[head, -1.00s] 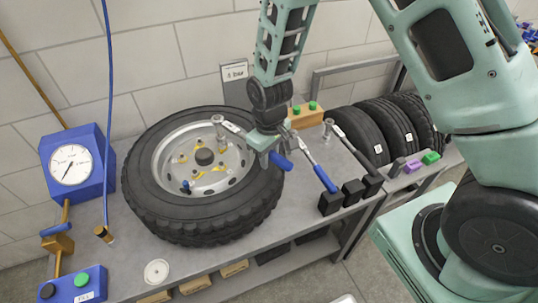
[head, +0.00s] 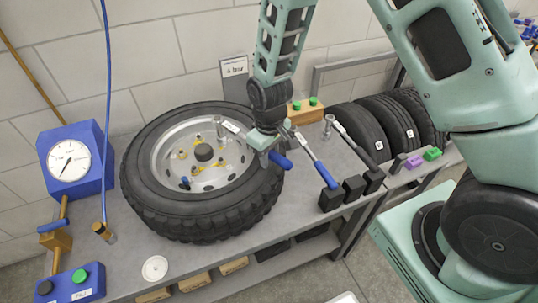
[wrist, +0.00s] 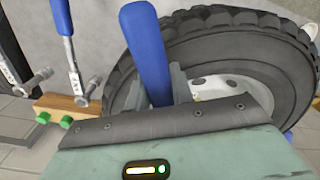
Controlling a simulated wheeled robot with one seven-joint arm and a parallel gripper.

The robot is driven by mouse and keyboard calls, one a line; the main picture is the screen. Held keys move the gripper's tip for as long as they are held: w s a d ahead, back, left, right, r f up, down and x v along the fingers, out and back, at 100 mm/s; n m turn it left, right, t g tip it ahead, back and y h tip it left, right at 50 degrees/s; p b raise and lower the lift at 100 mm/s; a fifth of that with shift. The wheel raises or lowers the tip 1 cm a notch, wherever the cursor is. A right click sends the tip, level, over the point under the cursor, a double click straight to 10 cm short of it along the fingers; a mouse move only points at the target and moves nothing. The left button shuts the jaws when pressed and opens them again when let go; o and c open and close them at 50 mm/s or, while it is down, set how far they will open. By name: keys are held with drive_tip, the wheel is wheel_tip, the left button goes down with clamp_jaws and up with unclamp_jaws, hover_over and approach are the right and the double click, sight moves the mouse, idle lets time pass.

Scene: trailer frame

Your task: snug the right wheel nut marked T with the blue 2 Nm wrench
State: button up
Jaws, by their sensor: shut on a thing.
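My gripper (head: 264,142) is shut on a wrench with a blue handle (head: 280,160). In the wrist view the handle (wrist: 147,50) rises from between my fingers (wrist: 170,92). The wrench shaft reaches left over the tyre, and its upright silver socket end (head: 218,122) is above the upper right part of the rim. I cannot tell whether it touches a nut. The wheel (head: 150,205) lies flat on the bench, with yellow marks around its dark hub (head: 203,153). The letter T and the wrench's torque label are not readable.
Another blue-handled wrench (head: 326,174) and a black-handled one (head: 350,140) lean by black blocks (head: 354,187) to the right. A wooden block with green knobs (head: 306,110) is behind. A blue gauge (head: 70,165) stands left. Spare tyres (head: 385,125) stand at the right.

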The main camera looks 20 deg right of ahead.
clamp_jaws()
drive_tip(key=shift+s+a+m+p, duration=0.2)
drive_tip(key=shift+s+a+m, duration=0.15)
drive_tip(key=shift+a, duration=0.4)
drive_tip(key=shift+s+a+m+p, duration=0.2)
drive_tip(key=shift+a+m, duration=0.25)
drive_tip(key=shift+a, duration=0.3)
drive_tip(key=shift+s+a, duration=0.1)
drive_tip(key=shift+s+a+m, duration=0.15)
drive_tip(key=shift+a+m, duration=0.25)
drive_tip(key=shift+a, duration=0.25)
drive_tip(key=shift+s+a+m+p, duration=0.15)
drive_tip(key=shift+a+m+p, duration=0.35)
drive_tip(key=shift+a, duration=0.35)
drive_tip(key=shift+s+a+m+p, duration=0.15)
drive_tip(key=shift+a+m+p, duration=0.6)
drive_tip(key=shift+a, duration=0.75)
drive_tip(key=shift+m, duration=0.25)
